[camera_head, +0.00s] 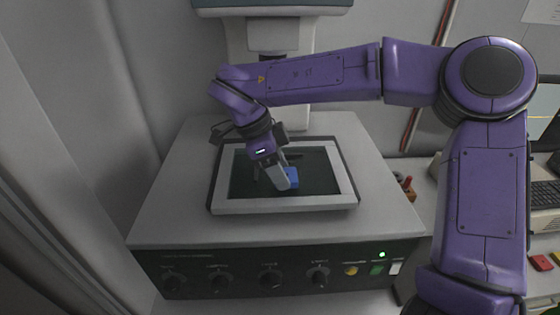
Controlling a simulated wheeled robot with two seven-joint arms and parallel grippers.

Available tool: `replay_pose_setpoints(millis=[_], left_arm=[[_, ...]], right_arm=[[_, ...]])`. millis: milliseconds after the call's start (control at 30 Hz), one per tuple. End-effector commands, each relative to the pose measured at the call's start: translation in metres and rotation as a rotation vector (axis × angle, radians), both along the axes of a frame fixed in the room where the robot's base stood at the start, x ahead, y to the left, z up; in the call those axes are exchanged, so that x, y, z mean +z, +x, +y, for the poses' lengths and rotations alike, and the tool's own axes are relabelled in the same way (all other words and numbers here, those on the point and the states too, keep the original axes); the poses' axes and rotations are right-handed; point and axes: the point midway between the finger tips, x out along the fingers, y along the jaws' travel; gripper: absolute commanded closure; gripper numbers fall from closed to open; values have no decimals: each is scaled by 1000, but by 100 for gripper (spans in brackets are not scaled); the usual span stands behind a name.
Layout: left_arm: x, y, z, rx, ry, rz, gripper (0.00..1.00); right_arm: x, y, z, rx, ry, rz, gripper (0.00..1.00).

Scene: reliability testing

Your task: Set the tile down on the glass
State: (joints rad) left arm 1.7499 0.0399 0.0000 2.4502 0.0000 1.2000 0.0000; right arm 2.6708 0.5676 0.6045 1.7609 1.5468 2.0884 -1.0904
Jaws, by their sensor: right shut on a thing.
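The glass (325,183) is a dark pane inside a pale rectangular frame on top of a grey machine. The tile (292,177) is a small blue piece at my right gripper, over the middle of the glass. My right gripper (284,182) points down over the glass and is shut on the tile. The fingers hide part of the tile. I cannot tell whether the tile touches the glass or is just above it. My left gripper is not in view.
The machine's front panel (245,272) has several dark knobs and coloured buttons, with a green light lit. A grey column (272,38) stands behind the glass. At the right are a keyboard (543,194) and a red block (541,262). A wall closes off the left.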

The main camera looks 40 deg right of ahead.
Motion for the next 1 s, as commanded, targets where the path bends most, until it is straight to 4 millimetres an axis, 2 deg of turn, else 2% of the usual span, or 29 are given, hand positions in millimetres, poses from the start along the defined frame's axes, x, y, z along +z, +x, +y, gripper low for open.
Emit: replay_pose_setpoints(millis=[33,100,400,433,500,833,933,1000], left_arm=[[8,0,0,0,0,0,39],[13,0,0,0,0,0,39],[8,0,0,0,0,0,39],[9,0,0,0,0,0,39],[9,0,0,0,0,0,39],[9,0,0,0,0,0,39],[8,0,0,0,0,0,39],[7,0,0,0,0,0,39]], right_arm=[[4,8,-5,-3,-1,2,78],[-2,8,-5,2,0,4,78],[-9,8,-4,0,0,0,78],[-8,8,-5,0,0,0,38],[-8,8,-4,0,0,0,22],[-3,8,-3,0,0,-1,22],[11,12,2,1,-2,-3,22],[28,16,8,0,-3,-5,22]])
